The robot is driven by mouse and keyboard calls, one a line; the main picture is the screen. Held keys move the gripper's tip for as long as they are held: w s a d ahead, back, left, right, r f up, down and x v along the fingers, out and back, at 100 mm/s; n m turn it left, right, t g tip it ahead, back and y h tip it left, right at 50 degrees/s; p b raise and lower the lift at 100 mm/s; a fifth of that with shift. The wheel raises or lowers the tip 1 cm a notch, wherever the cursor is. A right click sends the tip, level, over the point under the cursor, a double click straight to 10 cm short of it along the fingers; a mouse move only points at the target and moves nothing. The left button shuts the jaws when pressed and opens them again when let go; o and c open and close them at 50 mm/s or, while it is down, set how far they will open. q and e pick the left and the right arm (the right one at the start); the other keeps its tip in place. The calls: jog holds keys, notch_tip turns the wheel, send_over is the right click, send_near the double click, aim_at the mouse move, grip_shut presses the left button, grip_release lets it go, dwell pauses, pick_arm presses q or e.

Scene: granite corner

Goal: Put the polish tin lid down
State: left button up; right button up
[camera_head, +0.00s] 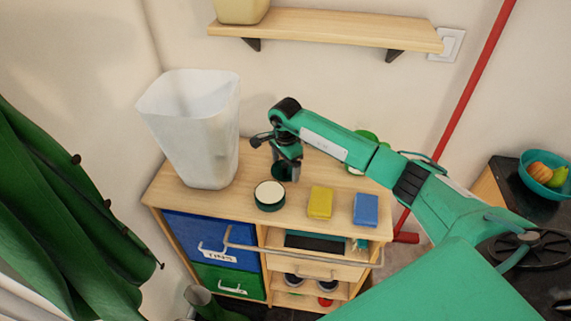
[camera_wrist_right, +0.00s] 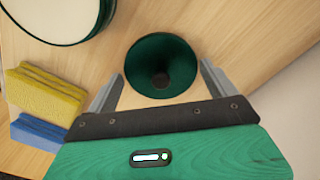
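The polish tin (camera_head: 270,195) stands open on the wooden cabinet top, a round dark green tin with a pale top. Part of it shows at the upper left of the right wrist view (camera_wrist_right: 55,15). The lid, a round dark green piece with a dark knob in its middle (camera_wrist_right: 160,65), lies between the fingers of my right gripper (camera_wrist_right: 162,70), with a small gap at the right finger. In the head view my right gripper (camera_head: 285,165) is just behind the tin, pointing down, and mostly hides the lid. My left gripper is not in view.
A yellow sponge (camera_head: 319,202) and a blue sponge (camera_head: 365,209) lie right of the tin. A tall white bin (camera_head: 195,130) stands on the left of the cabinet top. A green item (camera_head: 367,135) is partly hidden behind my right arm. A wooden shelf (camera_head: 330,27) is above.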

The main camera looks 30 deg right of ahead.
aim_at(286, 165)
jog(key=shift+o, duration=0.8)
jog(key=shift+r, duration=0.35)
notch_tip(286, 165, up, 12)
jog(key=b, duration=0.3)
jog(key=shift+f, duration=0.15)
jog(key=shift+f, duration=0.1)
